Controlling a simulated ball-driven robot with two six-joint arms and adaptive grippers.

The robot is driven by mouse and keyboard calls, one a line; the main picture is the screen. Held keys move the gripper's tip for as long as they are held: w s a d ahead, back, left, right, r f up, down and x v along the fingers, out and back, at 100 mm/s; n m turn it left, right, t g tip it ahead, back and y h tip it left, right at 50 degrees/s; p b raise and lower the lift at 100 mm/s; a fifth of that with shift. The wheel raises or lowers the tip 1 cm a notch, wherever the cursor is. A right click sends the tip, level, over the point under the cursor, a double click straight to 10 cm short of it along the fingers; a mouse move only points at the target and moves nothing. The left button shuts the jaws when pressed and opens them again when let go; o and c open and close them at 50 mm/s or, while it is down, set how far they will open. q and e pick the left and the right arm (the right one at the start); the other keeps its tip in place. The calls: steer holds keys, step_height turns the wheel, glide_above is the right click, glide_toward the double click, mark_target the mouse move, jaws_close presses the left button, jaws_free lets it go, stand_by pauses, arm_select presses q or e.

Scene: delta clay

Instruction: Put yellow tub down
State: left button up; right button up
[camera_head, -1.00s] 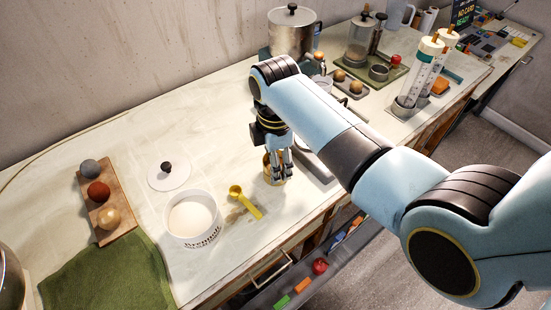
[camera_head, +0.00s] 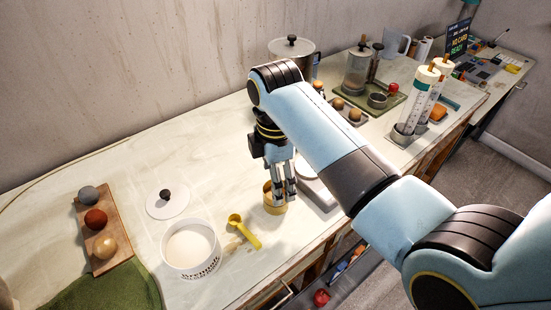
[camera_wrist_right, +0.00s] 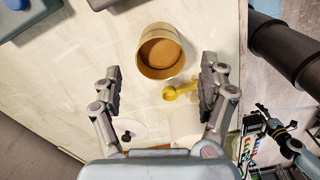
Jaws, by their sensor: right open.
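The yellow tub (camera_head: 275,203), a short round ochre cup, stands upright on the pale counter (camera_head: 130,155). In the right wrist view the tub (camera_wrist_right: 150,68) lies ahead of my right gripper (camera_wrist_right: 160,75), with a brownish-orange inside. The gripper is open, its two fingers wide apart with nothing between the tips. In the head view my right gripper (camera_head: 284,193) points down at the tub, and its fingers overlap the tub's right part.
A yellow scoop (camera_head: 244,231) and a white tub of pale powder (camera_head: 191,249) are left of the yellow tub. A scale (camera_head: 318,190) is close on its right. An open drawer (camera_head: 340,288) is below the front edge. A white lid (camera_head: 167,203) lies behind.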

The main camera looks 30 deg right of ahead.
step_height(320, 180, up, 8)
steer(key=shift+f, duration=0.2)
stand_by(0.5)
